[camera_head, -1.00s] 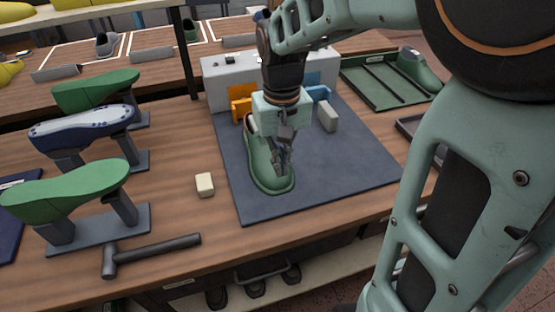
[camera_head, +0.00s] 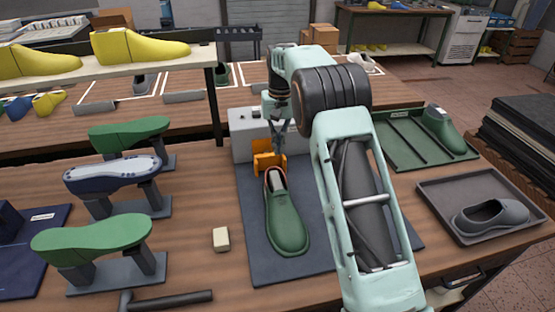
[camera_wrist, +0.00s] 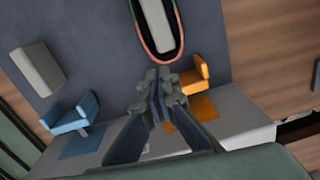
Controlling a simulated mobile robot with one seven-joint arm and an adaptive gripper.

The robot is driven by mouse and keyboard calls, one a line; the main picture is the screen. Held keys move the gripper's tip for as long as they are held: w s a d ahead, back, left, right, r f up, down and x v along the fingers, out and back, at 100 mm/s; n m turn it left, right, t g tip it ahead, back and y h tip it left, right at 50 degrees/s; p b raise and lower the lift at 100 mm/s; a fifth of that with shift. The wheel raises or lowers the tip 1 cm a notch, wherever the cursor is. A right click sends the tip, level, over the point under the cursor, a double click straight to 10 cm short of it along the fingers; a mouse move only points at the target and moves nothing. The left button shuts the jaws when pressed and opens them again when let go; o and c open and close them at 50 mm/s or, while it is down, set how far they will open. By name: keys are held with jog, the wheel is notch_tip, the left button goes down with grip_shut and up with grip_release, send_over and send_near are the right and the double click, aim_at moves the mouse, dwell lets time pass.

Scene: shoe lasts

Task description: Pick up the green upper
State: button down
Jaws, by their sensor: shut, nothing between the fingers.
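The green upper (camera_head: 287,222) lies on the dark mat (camera_head: 262,262), its toe toward the front edge and its red-rimmed opening toward the back. A pale piece shows inside the opening, which also appears at the top of the wrist view (camera_wrist: 158,22). My gripper (camera_head: 276,140) is above the back of the mat, near the orange holder (camera_head: 266,158), behind the upper and apart from it. In the wrist view my gripper (camera_wrist: 158,80) has its fingers together with nothing between them, just short of the upper's opening.
A grey box (camera_head: 240,136) stands at the back of the mat. A blue holder (camera_wrist: 75,115) shows in the wrist view. A green tray (camera_head: 395,150) and grey tray (camera_head: 450,215) are at right.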

aim_at(275, 168)
jog(key=f, duration=0.3)
jog(key=w+f+p, duration=0.1)
jog(key=f, duration=0.3)
jog(key=w+a+f+p, duration=0.1)
jog(key=f, duration=0.3)
jog(key=shift+w, duration=0.15)
jog(key=shift+f, duration=0.1)
